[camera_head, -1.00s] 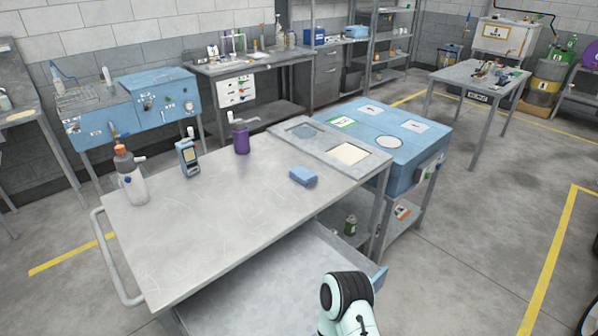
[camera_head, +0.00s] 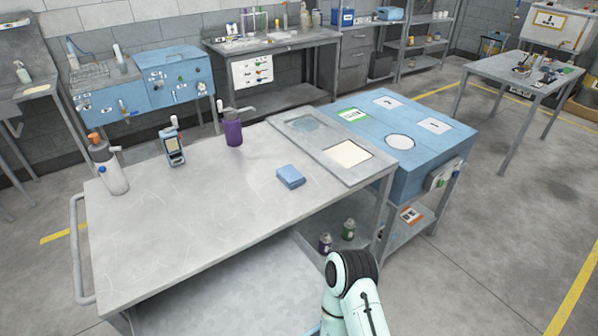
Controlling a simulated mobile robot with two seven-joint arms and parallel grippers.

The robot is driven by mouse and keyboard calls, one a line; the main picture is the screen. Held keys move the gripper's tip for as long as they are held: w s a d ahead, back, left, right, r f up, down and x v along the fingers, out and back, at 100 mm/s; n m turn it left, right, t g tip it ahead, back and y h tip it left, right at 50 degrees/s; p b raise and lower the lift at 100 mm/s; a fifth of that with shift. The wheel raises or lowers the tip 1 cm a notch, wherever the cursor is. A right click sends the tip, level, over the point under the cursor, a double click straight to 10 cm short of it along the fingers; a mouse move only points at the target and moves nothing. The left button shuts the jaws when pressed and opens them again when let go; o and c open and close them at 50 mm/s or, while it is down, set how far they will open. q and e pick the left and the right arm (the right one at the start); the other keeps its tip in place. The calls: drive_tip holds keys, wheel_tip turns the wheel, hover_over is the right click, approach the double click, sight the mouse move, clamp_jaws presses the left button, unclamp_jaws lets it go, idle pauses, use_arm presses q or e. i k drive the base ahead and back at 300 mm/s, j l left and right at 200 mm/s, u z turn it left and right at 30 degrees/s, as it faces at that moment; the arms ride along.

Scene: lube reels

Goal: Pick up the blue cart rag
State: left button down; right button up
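The blue cart rag (camera_head: 290,177) is a small folded blue block lying flat on the grey cart top (camera_head: 200,218), right of its middle. Nothing covers it. A pale green and black link of my arm shows at the bottom, right of centre, in front of the cart. Neither gripper shows in the head view, so I cannot see whether either is open or shut.
A purple bottle (camera_head: 233,130), a blue handheld meter (camera_head: 173,147) and a clear spray bottle (camera_head: 107,166) stand along the cart's far side. A grey tray with recesses (camera_head: 333,147) is at its right end. A blue cabinet (camera_head: 410,140) adjoins there. The cart top around the rag is clear.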

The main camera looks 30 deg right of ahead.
sight(289, 176)
drive_tip(key=l, duration=2.05)
drive_tip(key=l+u, duration=0.3)
drive_tip(key=l, duration=0.75)
drive_tip(key=k, duration=0.05)
